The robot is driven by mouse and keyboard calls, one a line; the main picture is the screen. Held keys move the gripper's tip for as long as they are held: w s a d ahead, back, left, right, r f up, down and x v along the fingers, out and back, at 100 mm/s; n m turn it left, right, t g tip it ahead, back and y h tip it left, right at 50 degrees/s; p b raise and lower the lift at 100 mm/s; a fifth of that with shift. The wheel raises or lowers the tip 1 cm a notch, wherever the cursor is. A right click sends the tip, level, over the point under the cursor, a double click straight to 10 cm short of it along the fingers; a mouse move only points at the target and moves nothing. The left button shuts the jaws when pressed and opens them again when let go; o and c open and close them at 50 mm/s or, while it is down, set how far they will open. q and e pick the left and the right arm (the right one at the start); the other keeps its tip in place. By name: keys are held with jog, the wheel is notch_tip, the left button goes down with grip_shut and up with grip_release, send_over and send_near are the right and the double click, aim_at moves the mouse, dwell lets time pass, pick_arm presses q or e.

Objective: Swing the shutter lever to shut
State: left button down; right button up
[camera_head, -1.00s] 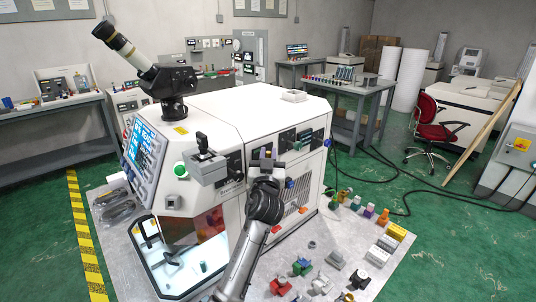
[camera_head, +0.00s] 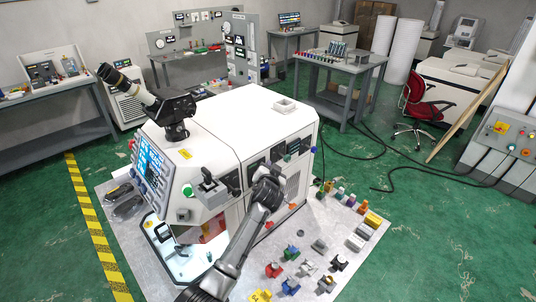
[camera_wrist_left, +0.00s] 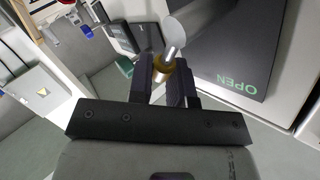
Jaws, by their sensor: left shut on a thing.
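The shutter lever (camera_wrist_left: 172,47) shows in the left wrist view as a silver shaft with a brass collar and a pale round end. My left gripper (camera_wrist_left: 168,75) has its dark fingers on either side of the collar and is shut on it. Beside the lever is a dark grey panel (camera_wrist_left: 235,45) marked OPEN. In the head view my left gripper (camera_head: 267,170) is at the right side of the white machine (camera_head: 215,130), and it hides the lever there. My right gripper is not in view.
A microscope-like eyepiece (camera_head: 135,85) stands on the machine. Several coloured parts, including a red one (camera_head: 274,270), lie on the grey table (camera_head: 330,225) to the right. A small green knob (camera_wrist_left: 124,66) and a blue one (camera_wrist_left: 88,31) are near the left gripper.

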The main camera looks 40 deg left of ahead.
pick_arm(q)
jog(key=f+m+g+p, duration=0.1)
jog(key=p, duration=0.1)
jog(key=w+f+m+g+p, duration=0.1)
jog(key=g+p, duration=0.1)
jog(key=w+f+m+g+p, duration=0.1)
jog(key=g+p, duration=0.1)
jog(key=shift+d+h, duration=0.15)
jog(key=shift+h, duration=0.25)
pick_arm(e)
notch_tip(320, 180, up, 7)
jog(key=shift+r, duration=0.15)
pick_arm(q)
jog(key=shift+s+f+g, duration=0.1)
jog(key=shift+g, duration=0.2)
jog(key=c, duration=1.3)
grip_release()
jog(key=shift+c, duration=0.2)
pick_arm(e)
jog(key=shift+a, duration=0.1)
